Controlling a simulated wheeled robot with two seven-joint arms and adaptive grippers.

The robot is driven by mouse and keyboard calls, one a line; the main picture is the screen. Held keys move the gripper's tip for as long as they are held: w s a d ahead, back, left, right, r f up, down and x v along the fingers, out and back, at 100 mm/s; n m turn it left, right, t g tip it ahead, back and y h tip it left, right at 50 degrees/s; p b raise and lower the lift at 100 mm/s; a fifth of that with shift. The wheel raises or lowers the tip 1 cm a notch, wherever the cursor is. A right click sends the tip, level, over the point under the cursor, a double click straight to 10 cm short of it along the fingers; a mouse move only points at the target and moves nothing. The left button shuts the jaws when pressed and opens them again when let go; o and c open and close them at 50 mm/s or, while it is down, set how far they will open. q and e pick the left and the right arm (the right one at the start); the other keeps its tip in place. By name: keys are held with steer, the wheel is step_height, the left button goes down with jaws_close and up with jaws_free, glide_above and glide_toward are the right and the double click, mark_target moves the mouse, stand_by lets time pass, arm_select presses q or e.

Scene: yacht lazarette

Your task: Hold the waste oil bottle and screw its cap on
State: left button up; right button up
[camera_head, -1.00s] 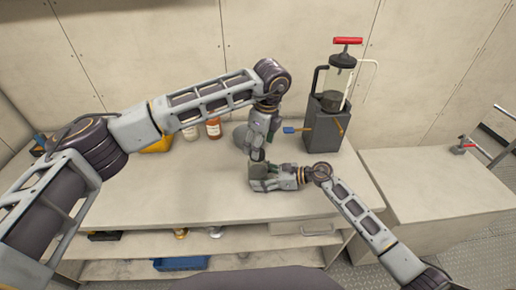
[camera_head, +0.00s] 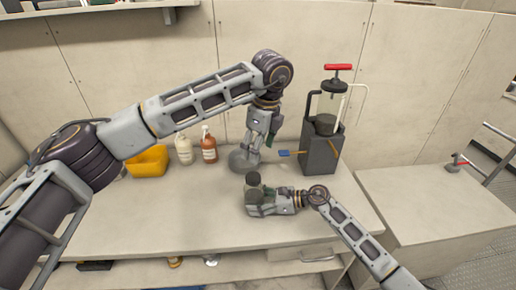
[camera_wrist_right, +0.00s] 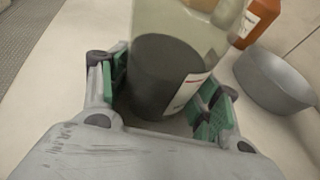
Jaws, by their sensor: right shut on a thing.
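The waste oil bottle (camera_head: 266,187) stands near the middle of the bench, clear-walled with dark oil inside. My right gripper (camera_head: 256,203) is shut around its lower part. In the right wrist view, the bottle (camera_wrist_right: 178,70) is upright between the green finger pads, with a white label on one side; its top is out of frame. A dark round piece (camera_head: 253,178) shows at the bottle's upper left in the head view; I cannot tell whether it is the cap. My left gripper (camera_head: 249,151) points down at the grey bowl (camera_head: 240,162), behind the bottle; its fingers are too small to read.
A yellow container (camera_head: 148,163), a white bottle (camera_head: 184,149) and a brown-orange bottle (camera_head: 209,147) stand at the back left. A pump on a dark box (camera_head: 321,152) stands at the back right, with a blue-ended tool (camera_head: 284,153) beside it. The front-left bench is clear.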

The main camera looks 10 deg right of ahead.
steer(key=o, duration=1.5)
steer(key=shift+o, duration=0.2)
steer(key=shift+d, duration=0.1)
steer(key=shift+v, duration=5.95)
steer(key=shift+s, duration=0.15)
